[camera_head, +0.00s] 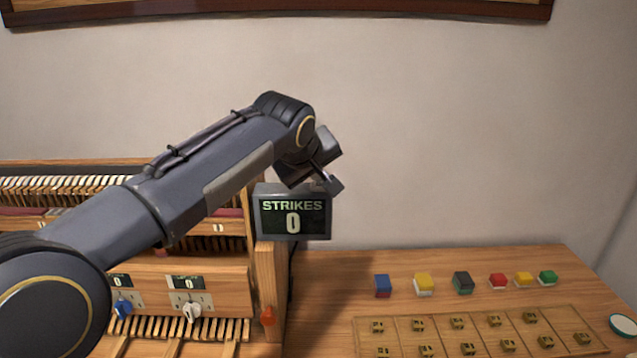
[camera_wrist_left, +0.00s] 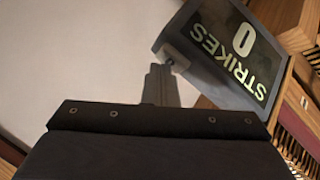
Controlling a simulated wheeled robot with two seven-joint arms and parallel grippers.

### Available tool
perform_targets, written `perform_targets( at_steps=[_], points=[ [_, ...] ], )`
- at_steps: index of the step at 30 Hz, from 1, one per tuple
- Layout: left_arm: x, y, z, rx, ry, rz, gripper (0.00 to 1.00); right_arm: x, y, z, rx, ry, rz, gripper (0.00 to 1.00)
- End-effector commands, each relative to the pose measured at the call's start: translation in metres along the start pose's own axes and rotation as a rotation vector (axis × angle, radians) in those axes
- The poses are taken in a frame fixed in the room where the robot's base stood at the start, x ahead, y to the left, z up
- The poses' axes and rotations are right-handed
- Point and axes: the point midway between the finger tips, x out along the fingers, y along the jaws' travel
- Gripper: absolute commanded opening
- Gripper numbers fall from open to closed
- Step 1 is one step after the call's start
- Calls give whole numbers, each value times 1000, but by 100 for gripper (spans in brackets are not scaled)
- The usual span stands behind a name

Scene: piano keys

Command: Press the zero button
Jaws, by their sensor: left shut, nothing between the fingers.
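A dark box display (camera_head: 293,213) reads "STRIKES 0" and stands at the right end of the wooden keyed instrument. It also shows, turned over, in the left wrist view (camera_wrist_left: 225,50). My left gripper (camera_head: 334,184) is shut and empty, just above the display's top right corner in the head view. No button marked zero can be made out. My right gripper is out of view.
The wooden instrument (camera_head: 262,300) fills the left, with small counters, a blue knob (camera_head: 122,308), a white knob (camera_head: 191,311) and an orange one (camera_head: 268,316). Several coloured blocks and a wooden tray (camera_head: 365,333) lie on the table (camera_head: 330,275) at right. The space above is free.

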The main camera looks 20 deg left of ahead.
Motion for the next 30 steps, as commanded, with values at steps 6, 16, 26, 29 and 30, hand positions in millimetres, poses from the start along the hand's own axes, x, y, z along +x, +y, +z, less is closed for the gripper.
perform_targets(
  at_steps=[6,16,26,29,30],
  points=[
    [-8,6,-5,0,-1,-2,0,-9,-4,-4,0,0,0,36],
    [-11,8,-8,0,-1,-1,0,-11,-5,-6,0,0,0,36],
    [-21,16,-16,0,0,0,0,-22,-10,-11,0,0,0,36],
    [-29,22,-21,0,-1,0,0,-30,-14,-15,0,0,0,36],
    [-32,24,-23,0,-1,0,0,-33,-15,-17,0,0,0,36]
  ],
)
